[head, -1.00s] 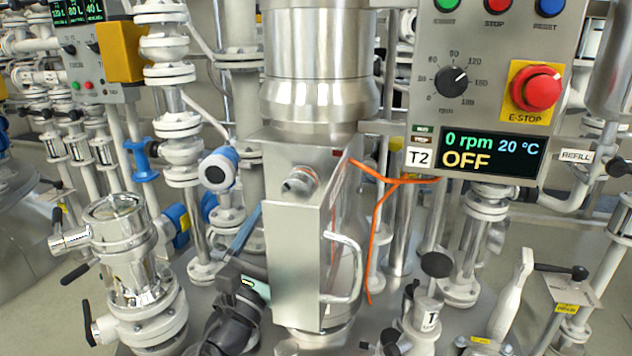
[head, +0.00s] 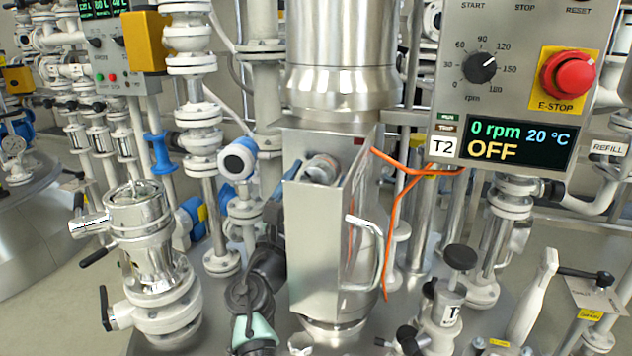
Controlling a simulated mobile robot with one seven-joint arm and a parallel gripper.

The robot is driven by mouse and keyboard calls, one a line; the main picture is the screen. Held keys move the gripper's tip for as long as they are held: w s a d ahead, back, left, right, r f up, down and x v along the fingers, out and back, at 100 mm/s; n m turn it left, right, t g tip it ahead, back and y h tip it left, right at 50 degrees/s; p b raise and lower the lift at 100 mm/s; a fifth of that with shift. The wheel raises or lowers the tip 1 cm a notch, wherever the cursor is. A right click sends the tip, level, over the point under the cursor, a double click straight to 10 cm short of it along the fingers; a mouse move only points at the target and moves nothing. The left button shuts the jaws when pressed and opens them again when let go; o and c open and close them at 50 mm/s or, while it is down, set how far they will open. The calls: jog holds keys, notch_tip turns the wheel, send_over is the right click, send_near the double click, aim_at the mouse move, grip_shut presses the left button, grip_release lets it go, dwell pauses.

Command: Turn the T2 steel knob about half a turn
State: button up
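The T2 label (head: 439,148) is on the control panel at the upper right. A ribbed steel knob (head: 322,168) sticks out at the top of a steel box under the thick steel column, in the middle of the head view. My gripper's fingers cannot be made out, and nothing is seen touching the knob.
The T2 display (head: 505,142) reads 0 rpm, 20 °C, OFF. An orange cable (head: 396,205) hangs right of the plate. A chrome valve (head: 140,225) stands at left, and a black-topped valve (head: 460,257) and a pale lever (head: 530,310) at lower right.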

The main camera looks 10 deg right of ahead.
jog(key=c, duration=1.1)
jog(key=shift+c, duration=0.2)
jog(key=shift+m, duration=0.5)
